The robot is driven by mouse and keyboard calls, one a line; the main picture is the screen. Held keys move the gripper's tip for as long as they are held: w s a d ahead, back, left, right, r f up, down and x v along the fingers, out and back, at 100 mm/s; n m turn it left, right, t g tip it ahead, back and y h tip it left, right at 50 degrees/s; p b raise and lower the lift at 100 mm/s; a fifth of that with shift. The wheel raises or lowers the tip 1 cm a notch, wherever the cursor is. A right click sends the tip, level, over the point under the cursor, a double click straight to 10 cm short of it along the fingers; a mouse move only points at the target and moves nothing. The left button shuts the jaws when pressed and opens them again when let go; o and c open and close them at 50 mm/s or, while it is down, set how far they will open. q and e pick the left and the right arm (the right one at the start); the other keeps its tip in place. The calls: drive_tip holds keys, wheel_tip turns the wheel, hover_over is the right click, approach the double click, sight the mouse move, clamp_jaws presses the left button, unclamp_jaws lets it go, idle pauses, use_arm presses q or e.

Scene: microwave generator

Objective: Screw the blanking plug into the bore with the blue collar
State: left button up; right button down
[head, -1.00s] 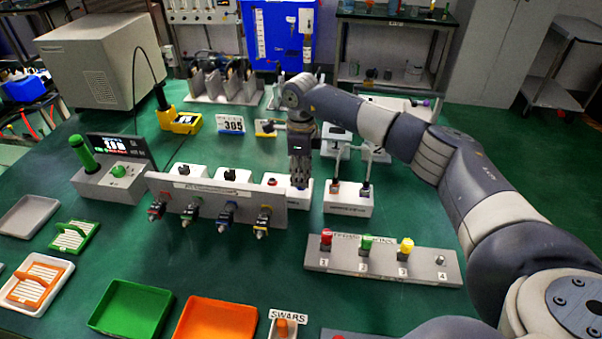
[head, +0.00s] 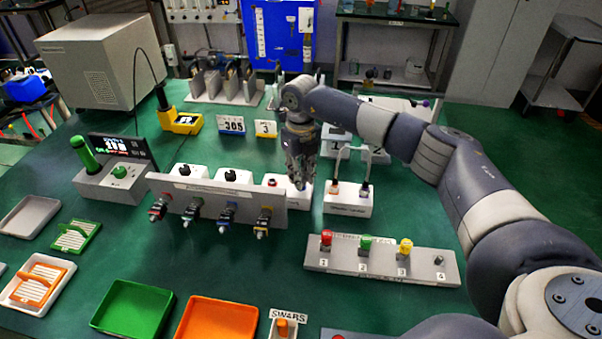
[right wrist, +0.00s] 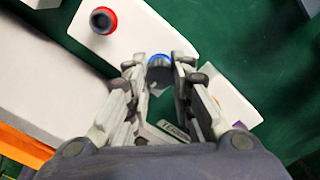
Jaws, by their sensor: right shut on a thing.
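A blue ring edge (right wrist: 159,60) shows right at the piece, in keeping with the blue collar. The fingers hide most of the bore, so I cannot tell how deep the plug sits. My left gripper is out of view.
The panel carries several colour-ringed fittings, one of them blue (head: 227,213). A white box (head: 348,203) stands close right of the gripper. A numbered rack (head: 385,264) is in front. Green (head: 133,306) and orange (head: 215,322) trays lie at the front left.

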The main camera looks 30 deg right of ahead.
drive_tip(key=shift+w+r+m, duration=0.1)
drive_tip(key=shift+m, duration=0.2)
idle(0.4)
drive_tip(key=c, duration=1.4)
unclamp_jaws()
drive_tip(key=shift+o, duration=0.2)
wheel_tip(320, 180, up, 12)
